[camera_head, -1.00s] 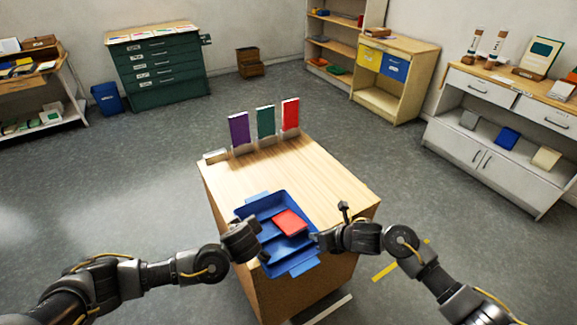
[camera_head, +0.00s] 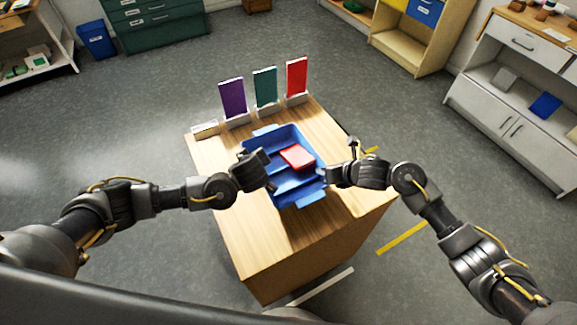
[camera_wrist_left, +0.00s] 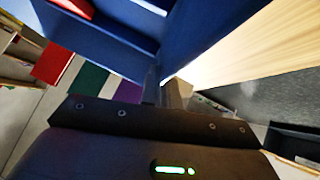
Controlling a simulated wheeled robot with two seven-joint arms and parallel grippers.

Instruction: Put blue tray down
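The blue tray (camera_head: 296,190) is over the wooden table (camera_head: 262,245), with inner dividers and a flat red block (camera_head: 297,157) in one compartment. I cannot tell whether its underside touches the table. My left gripper (camera_head: 268,172) is at the tray's left wall and appears shut on it. In the left wrist view the tray's blue wall (camera_wrist_left: 205,35) runs up from the fingers (camera_wrist_left: 172,92). My right gripper (camera_head: 329,174) is at the tray's right wall and appears shut on it. Its fingertips are partly hidden.
Purple (camera_head: 232,96), green (camera_head: 265,87) and red (camera_head: 297,76) cards stand in holders along the table's back edge. A small pale block (camera_head: 205,129) lies at the back left corner. Bare tabletop shows in front of the tray. Cabinets and shelves stand far off by the walls.

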